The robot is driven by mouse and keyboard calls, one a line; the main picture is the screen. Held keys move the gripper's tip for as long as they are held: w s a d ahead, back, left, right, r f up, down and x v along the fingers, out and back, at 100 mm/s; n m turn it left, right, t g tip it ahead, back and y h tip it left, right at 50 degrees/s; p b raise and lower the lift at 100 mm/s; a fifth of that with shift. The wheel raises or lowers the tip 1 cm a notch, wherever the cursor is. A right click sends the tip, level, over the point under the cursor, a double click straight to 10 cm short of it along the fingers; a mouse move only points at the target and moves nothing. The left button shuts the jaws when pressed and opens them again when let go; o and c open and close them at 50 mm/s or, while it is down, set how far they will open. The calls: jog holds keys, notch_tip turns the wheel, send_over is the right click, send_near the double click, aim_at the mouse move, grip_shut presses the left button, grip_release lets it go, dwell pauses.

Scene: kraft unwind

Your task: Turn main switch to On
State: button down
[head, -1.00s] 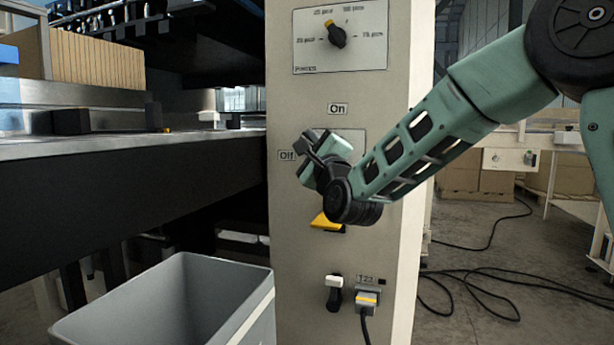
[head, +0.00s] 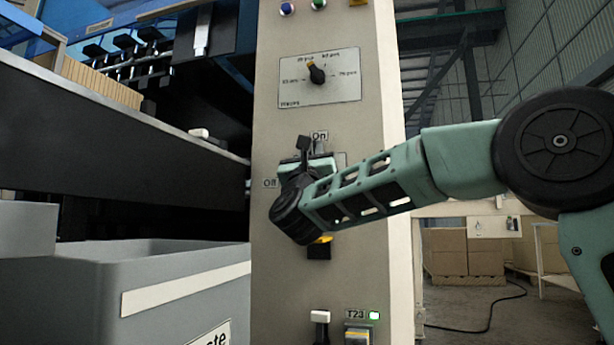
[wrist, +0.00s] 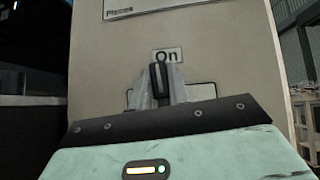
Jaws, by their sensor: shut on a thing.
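The main switch (wrist: 157,82) is on the beige control panel (head: 275,215), with an On label (wrist: 167,56) above it and an Off label (head: 270,183) to its left. In the wrist view its dark handle stands nearly upright, pointing toward On. My gripper (head: 304,160) is shut on the handle; its grey fingers (wrist: 177,82) sit either side of it in the wrist view. In the head view my wrist and gripper hide most of the switch's plate.
Below are a yellow-and-black part (head: 319,248), a white-topped lever (head: 320,318) and a green light (head: 374,315) by the T23 label. A grey bin (head: 75,300) stands at lower left.

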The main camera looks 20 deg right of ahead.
jog(key=shift+s+d+f+m+g+h+b, duration=0.15)
jog(key=shift+m+g+h+b, duration=0.3)
jog(key=shift+m+h, duration=0.3)
jog(key=shift+s+d+r+m+g+h+b, duration=0.1)
jog(key=shift+m+g+h+b, duration=0.35)
jog(key=shift+m+h, duration=0.3)
jog(key=c, duration=1.3)
grip_release()
jog(key=p+v, duration=0.1)
jog(key=v, duration=0.6)
jog(key=shift+s+f, duration=0.15)
jog(key=shift+s, duration=0.1)
